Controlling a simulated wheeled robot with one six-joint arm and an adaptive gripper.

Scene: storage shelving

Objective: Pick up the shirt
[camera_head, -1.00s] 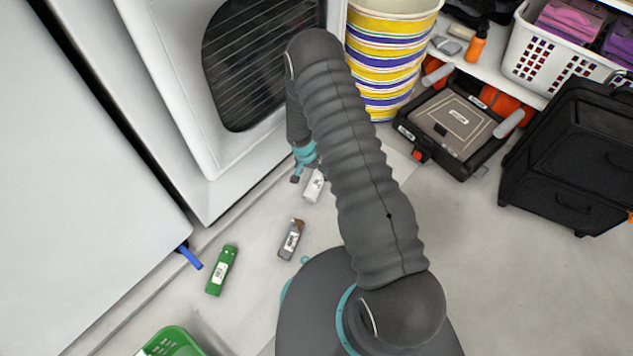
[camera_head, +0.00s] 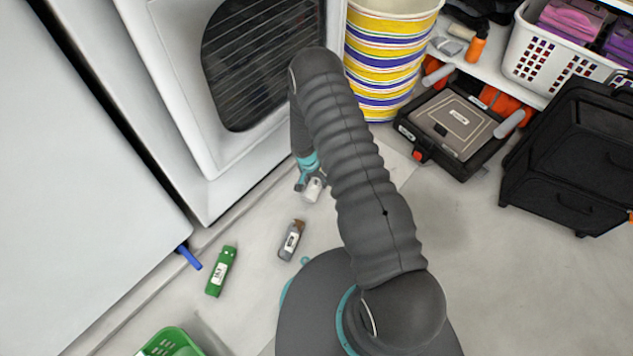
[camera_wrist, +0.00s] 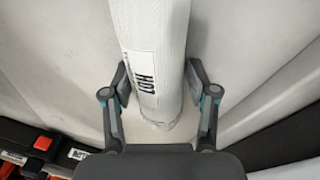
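A white rolled cloth with a printed label, which I take for the shirt, lies on the floor; it shows in the wrist view (camera_wrist: 155,35) and in the head view (camera_head: 313,192). My gripper (camera_wrist: 157,70) has its two fingers apart, one on each side of the roll's near end. Whether the fingertips touch the cloth I cannot tell. In the head view my gripper (camera_head: 309,182) is low over the roll and hides part of it.
A grey roll (camera_head: 291,240) and a green roll (camera_head: 221,271) lie on the floor nearby. A white appliance (camera_head: 180,90) stands close behind my gripper. A striped bin (camera_head: 385,60), a black case (camera_head: 455,122) and a black suitcase (camera_head: 570,150) stand to the right.

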